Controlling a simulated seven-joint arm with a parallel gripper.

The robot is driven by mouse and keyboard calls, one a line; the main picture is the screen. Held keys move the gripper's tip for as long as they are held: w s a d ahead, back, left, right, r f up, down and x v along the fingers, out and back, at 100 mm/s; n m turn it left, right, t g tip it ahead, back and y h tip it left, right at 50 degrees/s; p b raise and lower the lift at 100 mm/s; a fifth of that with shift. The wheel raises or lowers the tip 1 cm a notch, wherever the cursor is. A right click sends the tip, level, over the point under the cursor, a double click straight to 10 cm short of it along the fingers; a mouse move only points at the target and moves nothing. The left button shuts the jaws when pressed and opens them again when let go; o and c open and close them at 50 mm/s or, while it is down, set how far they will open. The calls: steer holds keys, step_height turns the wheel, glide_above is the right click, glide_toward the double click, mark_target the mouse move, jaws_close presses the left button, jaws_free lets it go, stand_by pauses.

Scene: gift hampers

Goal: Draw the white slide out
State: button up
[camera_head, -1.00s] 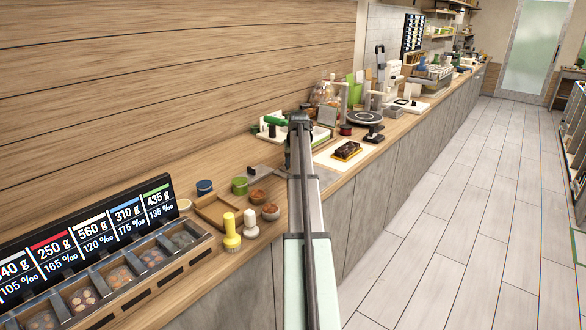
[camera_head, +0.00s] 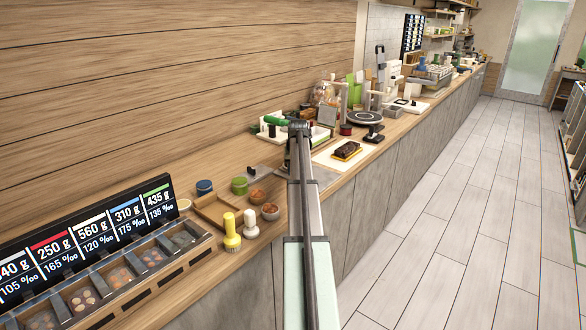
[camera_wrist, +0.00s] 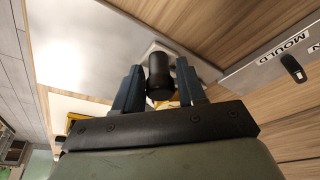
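My gripper (camera_wrist: 160,85) points down over the counter in the wrist view, with a dark blue finger on each side of a black round knob (camera_wrist: 160,77). The gaps beside the knob are too slight to tell whether the fingers press on it. Behind the knob is a pale plate (camera_wrist: 150,48); I cannot tell whether this is the white slide. In the head view my gripper is mostly hidden behind my own arm, beside the back wall, and the knob does not show.
A dark block on a yellow base (camera_head: 347,151) sits on a white board right of my arm. A green-handled tool (camera_head: 276,120) is behind.

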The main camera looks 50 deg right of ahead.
steer(key=c, duration=0.4)
steer(key=shift+c, duration=0.2)
steer(key=shift+s+a, duration=0.1)
steer(key=shift+s, duration=5.1)
steer(key=o, duration=0.3)
steer(key=shift+s, duration=0.15)
steer(key=o, duration=0.5)
steer(key=shift+o, duration=0.2)
steer(key=shift+r, duration=0.1)
step_height(320, 180, up, 7)
